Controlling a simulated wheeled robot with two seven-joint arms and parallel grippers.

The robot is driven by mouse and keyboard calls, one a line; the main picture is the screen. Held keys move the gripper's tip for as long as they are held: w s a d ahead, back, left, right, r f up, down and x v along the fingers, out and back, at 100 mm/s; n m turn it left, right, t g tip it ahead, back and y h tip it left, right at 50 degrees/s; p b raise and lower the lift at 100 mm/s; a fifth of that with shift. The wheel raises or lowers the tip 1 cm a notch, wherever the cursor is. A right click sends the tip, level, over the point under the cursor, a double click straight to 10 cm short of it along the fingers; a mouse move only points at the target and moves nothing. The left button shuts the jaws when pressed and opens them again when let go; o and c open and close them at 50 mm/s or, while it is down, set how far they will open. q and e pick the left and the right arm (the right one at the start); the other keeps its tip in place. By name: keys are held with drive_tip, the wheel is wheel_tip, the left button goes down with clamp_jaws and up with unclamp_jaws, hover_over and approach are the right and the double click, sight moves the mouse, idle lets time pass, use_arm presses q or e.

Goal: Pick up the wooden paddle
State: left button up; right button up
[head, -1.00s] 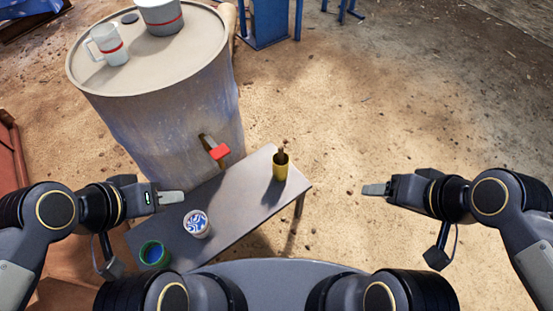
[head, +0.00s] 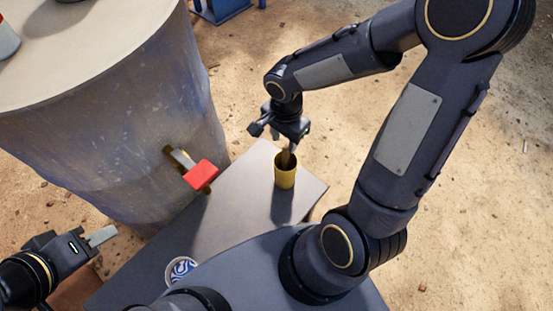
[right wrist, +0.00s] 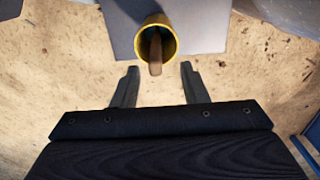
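The wooden paddle (head: 287,158) stands in a yellow cup (head: 285,176) on the low grey table. Only its upper part shows above the rim; the rest is hidden in the cup. In the right wrist view the paddle (right wrist: 155,52) leans out of the yellow cup (right wrist: 171,40) toward the gripper. My right gripper (right wrist: 155,84) is open, its two fingers apart on either side of the paddle's line with nothing between them. In the head view my right gripper (head: 290,138) is just above and behind the cup. My left gripper (head: 102,236) is at the left, away from the paddle; its finger gap is unclear.
A large drum (head: 135,120) with a red-handled tap (head: 201,175) stands left of the table (head: 235,215). A blue-and-white patterned bowl (head: 181,269) sits near the table's front. Sandy ground is open at the right.

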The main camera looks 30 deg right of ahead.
sight(286, 152)
drive_tip(key=f, duration=0.2)
drive_tip(key=f+b, duration=0.1)
drive_tip(key=f, duration=0.1)
drive_tip(key=f+b, duration=0.1)
drive_tip(key=f, duration=0.1)
drive_tip(key=shift+s+d+f, duration=0.2)
drive_tip(key=shift+d, duration=0.05)
clamp_jaws()
